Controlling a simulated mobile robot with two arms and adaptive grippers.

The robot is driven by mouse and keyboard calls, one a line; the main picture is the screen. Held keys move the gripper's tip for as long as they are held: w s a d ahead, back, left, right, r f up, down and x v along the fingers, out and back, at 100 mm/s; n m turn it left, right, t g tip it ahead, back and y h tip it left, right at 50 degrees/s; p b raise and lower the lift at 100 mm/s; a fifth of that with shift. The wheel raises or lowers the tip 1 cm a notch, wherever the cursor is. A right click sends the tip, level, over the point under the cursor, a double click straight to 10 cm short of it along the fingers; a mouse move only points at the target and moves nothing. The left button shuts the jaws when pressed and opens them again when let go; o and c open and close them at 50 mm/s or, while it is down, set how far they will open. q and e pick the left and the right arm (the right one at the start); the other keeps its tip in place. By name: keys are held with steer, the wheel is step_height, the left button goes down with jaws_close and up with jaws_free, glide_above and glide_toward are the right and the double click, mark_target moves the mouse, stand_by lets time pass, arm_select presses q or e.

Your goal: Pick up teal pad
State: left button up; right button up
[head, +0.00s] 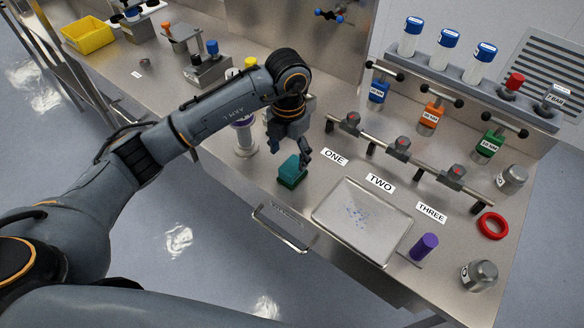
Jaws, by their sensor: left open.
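The teal pad (291,171) is a small teal block on the metal bench, near the front edge and left of the shallow tray. My left gripper (290,155) points down right above the pad, with a dark finger at its right side. The gripper is open. The gripper covers part of the pad's upper side, and I cannot tell whether they touch. My right gripper is not in view.
A metal tray (345,239) lies right of the pad. A purple cylinder (424,246) and a red ring (492,226) are farther right. A rail with several clamps (399,149) runs behind. A white-and-metal spool (244,138) stands close left of the gripper.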

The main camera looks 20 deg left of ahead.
mark_target(292, 164)
arm_select(q)
steer(key=shift+d+f+p, duration=0.15)
steer(key=shift+f+p, duration=0.2)
steer(key=f, duration=0.1)
steer(key=f+p, duration=0.1)
steer(key=f, duration=0.1)
steer(key=shift+w+d+f, duration=0.15)
steer(key=shift+d+f, duration=0.1)
steer(key=shift+f, duration=0.05)
steer(key=shift+f+p, duration=0.3)
steer(key=shift+f, duration=0.1)
steer(key=c, duration=1.2)
steer(key=shift+c, duration=0.2)
